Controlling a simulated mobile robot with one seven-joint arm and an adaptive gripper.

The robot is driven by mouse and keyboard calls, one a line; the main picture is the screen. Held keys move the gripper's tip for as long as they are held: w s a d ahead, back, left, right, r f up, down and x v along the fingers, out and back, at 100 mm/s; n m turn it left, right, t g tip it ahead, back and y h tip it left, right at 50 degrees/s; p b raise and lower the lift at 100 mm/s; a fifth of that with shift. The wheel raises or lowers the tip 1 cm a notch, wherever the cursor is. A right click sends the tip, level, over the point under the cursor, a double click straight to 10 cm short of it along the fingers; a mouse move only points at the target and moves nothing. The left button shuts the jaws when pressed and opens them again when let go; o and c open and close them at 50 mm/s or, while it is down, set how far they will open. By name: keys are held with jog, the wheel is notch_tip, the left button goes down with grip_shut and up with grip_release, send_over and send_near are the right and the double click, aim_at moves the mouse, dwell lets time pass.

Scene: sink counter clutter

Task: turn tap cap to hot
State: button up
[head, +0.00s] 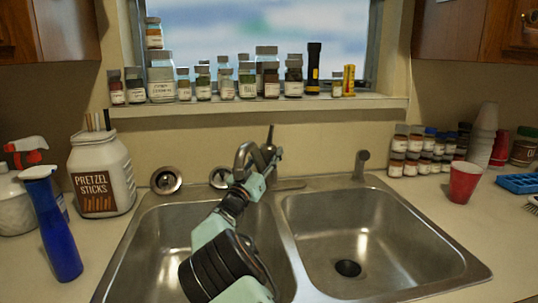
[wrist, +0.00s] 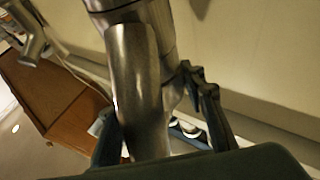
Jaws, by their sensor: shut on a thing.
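The metal tap (head: 243,155) stands behind the double sink, between its two basins. In the head view my arm reaches over the left basin, and my gripper (head: 268,158) is at the tap's top and hides part of it. In the wrist view the metal tap cap (wrist: 135,85) fills the middle of the picture. My gripper (wrist: 150,98) has one dark finger on each side of the cap and is shut on it. The contact points are partly hidden, and no hot or cold mark can be made out.
The left basin is under my arm; the right basin (head: 345,235) is empty. A blue spray bottle (head: 60,230) and a pretzel jar (head: 103,170) stand at left. A red cup (head: 463,182) is at right. Several jars line the sill (head: 260,105) above the tap.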

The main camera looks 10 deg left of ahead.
jog(key=shift+r, duration=0.15)
jog(key=o, duration=1.2)
jog(key=shift+s+f, duration=0.1)
jog(key=shift+f, duration=0.1)
jog(key=v, duration=1.1)
jog(key=shift+s+a, duration=0.25)
jog(key=shift+s, duration=0.1)
jog(key=shift+c, duration=0.3)
